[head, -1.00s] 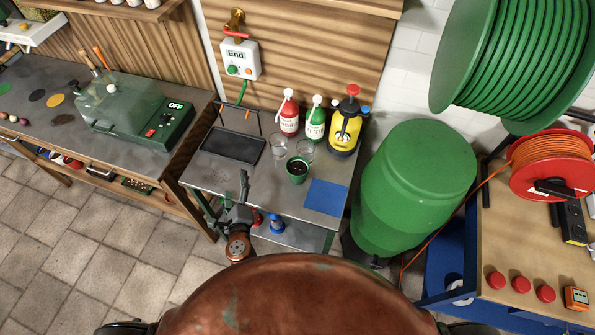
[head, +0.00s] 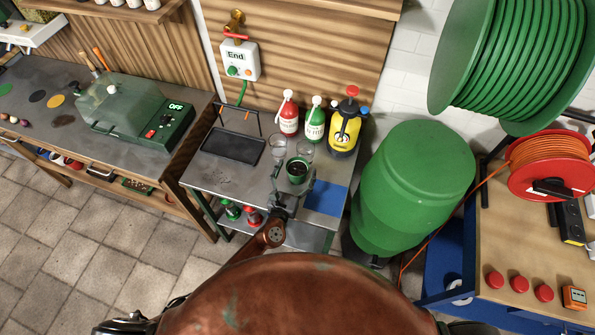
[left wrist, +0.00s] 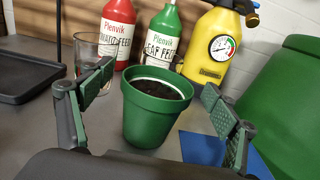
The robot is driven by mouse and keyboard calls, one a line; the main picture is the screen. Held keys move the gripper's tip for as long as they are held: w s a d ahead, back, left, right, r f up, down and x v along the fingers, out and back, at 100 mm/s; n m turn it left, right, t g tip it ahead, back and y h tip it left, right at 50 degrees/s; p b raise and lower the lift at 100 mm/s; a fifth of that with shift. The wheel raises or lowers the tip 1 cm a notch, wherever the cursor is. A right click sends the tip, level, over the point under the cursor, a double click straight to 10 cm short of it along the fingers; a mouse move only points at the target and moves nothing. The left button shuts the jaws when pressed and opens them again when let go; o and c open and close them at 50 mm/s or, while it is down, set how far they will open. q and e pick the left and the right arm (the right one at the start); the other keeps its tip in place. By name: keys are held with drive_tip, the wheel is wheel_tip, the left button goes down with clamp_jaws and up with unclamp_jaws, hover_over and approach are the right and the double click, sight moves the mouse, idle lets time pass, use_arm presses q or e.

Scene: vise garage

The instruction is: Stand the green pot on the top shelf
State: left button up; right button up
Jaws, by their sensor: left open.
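The green pot (head: 298,171), filled with dark soil, stands upright on the grey metal bench (head: 215,180). My left gripper (head: 293,180) is open at the pot, reaching in from the front. In the left wrist view the pot (left wrist: 152,118) shows between the two open fingers (left wrist: 157,80), one on each side. I see a gap on both sides, so the fingers do not appear to grip it. My right gripper is out of view. I cannot tell which shelf is the top shelf.
Clear glasses (head: 279,148) stand close behind the pot. Red (head: 288,118) and green (head: 314,123) feed bottles and a yellow sprayer (head: 344,132) are at the back. A black tray (head: 233,147) lies left, a blue mat (head: 326,197) right. A green barrel (head: 415,190) stands beside the bench.

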use_arm(q)
drive_tip(key=shift+w+d+f, duration=0.1)
drive_tip(key=shift+w+d, duration=0.1)
drive_tip(key=shift+w, duration=0.5)
drive_tip(key=shift+c, duration=0.4)
drive_tip(key=c, duration=1.3)
